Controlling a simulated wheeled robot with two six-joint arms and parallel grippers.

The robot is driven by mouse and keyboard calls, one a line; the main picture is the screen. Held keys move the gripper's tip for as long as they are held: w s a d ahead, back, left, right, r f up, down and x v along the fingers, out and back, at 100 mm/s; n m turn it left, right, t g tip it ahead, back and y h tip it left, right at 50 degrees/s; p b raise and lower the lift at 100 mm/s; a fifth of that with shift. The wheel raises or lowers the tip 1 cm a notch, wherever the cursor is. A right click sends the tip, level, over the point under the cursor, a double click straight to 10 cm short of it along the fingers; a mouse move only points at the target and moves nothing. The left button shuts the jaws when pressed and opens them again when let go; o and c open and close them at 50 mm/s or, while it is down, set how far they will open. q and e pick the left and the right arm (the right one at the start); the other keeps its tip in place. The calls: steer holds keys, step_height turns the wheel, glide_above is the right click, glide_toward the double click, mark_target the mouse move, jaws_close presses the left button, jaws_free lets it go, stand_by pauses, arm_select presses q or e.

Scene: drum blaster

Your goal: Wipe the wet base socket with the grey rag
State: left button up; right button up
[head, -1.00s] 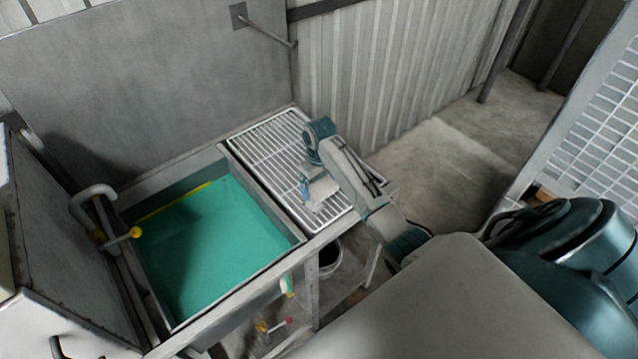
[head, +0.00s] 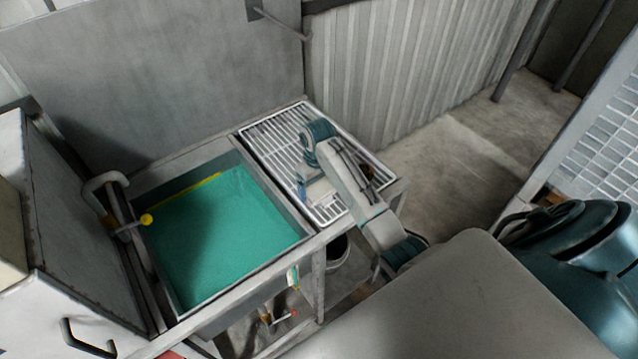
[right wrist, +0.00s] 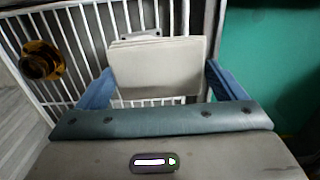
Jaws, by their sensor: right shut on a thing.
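My right gripper (head: 308,190) is low over the metal wire rack beside the basin. In the right wrist view my right gripper (right wrist: 165,88) has its blue fingers on either side of a pale grey folded cloth, the rag (right wrist: 157,66), and is shut on it. The rag shows only in part in the head view, behind my wrist. A round, dark piece with an amber rim (right wrist: 41,60) sits on the rack left of the rag, apart from it. I cannot tell whether it is the base socket, or whether anything is wet. My left gripper is not in view.
The wire rack (head: 268,142) adjoins a basin of green liquid (head: 225,245), with a pipe and yellow knob (head: 146,220) at its left. A corrugated wall (head: 400,75) stands behind the rack. A bucket (head: 340,255) is below. Open floor lies to the right.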

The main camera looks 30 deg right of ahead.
steer(key=shift+d, duration=0.1)
steer(key=shift+w+d, duration=0.15)
steer(key=shift+d, duration=0.9)
steer(key=shift+w+d, duration=0.1)
steer(key=shift+d, duration=0.95)
steer(key=shift+a, duration=0.15)
steer(key=shift+s+a, duration=0.15)
steer(key=shift+a, duration=0.9)
steer(key=shift+s+a, duration=0.1)
steer(key=shift+a, duration=0.9)
steer(key=shift+w+d, duration=0.15)
steer(key=shift+d, duration=0.95)
steer(key=shift+w+d, duration=0.1)
steer(key=shift+d, duration=1)
steer(key=shift+a, duration=0.1)
steer(key=shift+s+a, duration=0.15)
steer(key=shift+a, duration=0.9)
steer(key=shift+s+a, duration=0.1)
steer(key=shift+a, duration=0.95)
